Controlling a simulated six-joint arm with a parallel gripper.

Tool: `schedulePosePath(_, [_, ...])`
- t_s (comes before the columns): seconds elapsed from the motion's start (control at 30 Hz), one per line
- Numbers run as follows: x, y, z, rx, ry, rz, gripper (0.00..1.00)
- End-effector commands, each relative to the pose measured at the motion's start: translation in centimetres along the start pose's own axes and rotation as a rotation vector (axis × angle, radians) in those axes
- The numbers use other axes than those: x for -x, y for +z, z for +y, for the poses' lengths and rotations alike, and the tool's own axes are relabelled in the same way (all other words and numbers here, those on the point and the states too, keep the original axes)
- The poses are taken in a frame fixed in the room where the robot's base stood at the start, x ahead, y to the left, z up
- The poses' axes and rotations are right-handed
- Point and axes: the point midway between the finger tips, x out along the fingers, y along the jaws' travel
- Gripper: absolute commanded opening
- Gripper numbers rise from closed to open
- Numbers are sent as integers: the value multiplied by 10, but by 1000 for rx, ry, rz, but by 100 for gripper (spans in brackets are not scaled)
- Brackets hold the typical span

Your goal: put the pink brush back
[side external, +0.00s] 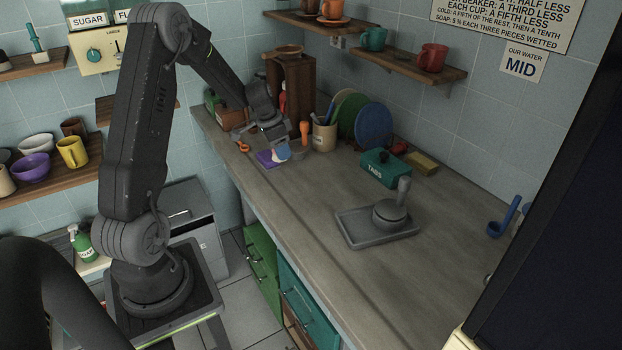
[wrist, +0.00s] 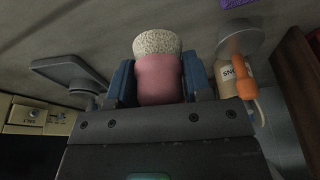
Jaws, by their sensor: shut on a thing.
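The pink brush (wrist: 160,78) has a smooth pink body and a pale speckled head. In the wrist view it sits between the two blue fingers of my gripper (wrist: 160,85), which is shut on it, with the speckled head pointing away from the palm. In the side view my gripper (side external: 275,138) hangs low over the far left part of the counter, close to a purple cloth (side external: 265,158). The pink body cannot be made out in the side view. I cannot tell there whether the brush touches the counter.
An orange-handled tool (side external: 304,130) stands close to the right of my gripper, beside a utensil jar (side external: 324,136). Plates, a green TABS box (side external: 383,168) and a grey tray (side external: 350,232) bearing a round handled piece lie further right. The front counter is clear.

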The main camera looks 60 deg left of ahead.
Motion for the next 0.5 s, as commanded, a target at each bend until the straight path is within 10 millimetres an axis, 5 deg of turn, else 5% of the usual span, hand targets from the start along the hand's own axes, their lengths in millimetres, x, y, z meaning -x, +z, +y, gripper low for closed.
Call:
schedulePosePath(0.3, [-56,-49,28,-3,2,-1,23])
schedulePosePath(0.5, [-70,-62,34,-1,-1,0,23])
